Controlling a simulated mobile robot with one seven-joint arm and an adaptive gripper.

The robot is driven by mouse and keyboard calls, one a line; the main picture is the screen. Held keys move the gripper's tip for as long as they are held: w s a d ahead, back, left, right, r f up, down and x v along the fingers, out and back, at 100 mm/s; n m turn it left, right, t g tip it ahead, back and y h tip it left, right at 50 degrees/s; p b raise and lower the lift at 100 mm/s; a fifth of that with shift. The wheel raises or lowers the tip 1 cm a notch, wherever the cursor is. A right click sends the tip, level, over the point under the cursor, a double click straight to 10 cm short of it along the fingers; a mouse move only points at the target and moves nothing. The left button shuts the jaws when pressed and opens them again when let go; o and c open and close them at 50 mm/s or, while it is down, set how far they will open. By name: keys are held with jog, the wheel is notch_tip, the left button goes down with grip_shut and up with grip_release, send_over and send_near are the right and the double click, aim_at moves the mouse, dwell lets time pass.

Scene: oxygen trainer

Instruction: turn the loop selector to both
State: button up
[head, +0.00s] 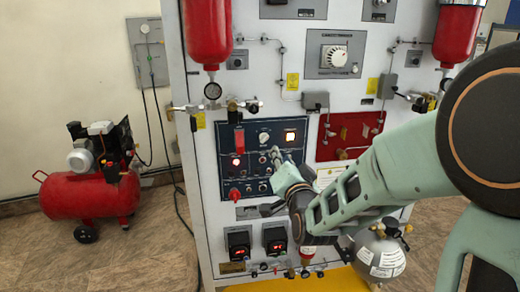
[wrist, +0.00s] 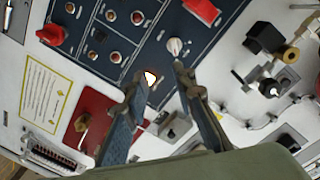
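A dark blue control panel (head: 210,165) carries a small white pointer knob (head: 264,137) in its upper middle; I take this as the loop selector, though its label cannot be read. In the wrist view the white knob (wrist: 174,46) is just beyond the tip of the right-hand finger. My gripper (wrist: 161,74) is open and empty, with its fingers apart. In the head view my gripper (head: 276,157) is in front of the panel, just below and right of the knob. Whether a finger touches the knob cannot be told.
A red switch cover (head: 239,140) and a lit button (head: 290,136) flank the knob. Rows of small knobs and a red handle (head: 234,194) are below. A red panel (head: 350,130) is to the right. A red compressor (head: 90,195) stands on the floor at left.

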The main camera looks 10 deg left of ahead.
aim_at(265, 140)
jog(key=shift+t+y, duration=0.3)
jog(key=shift+y, duration=0.1)
jog(key=w+a, duration=0.1)
jog(key=w, duration=0.2)
jog(key=w+a+p, duration=0.1)
jog(key=w+a, duration=0.1)
jog(key=w, duration=0.1)
jog(key=w+a, duration=0.2)
jog(key=w, duration=0.1)
jog(key=shift+a+r, duration=0.15)
jog(key=shift+r, duration=0.05)
grip_shut()
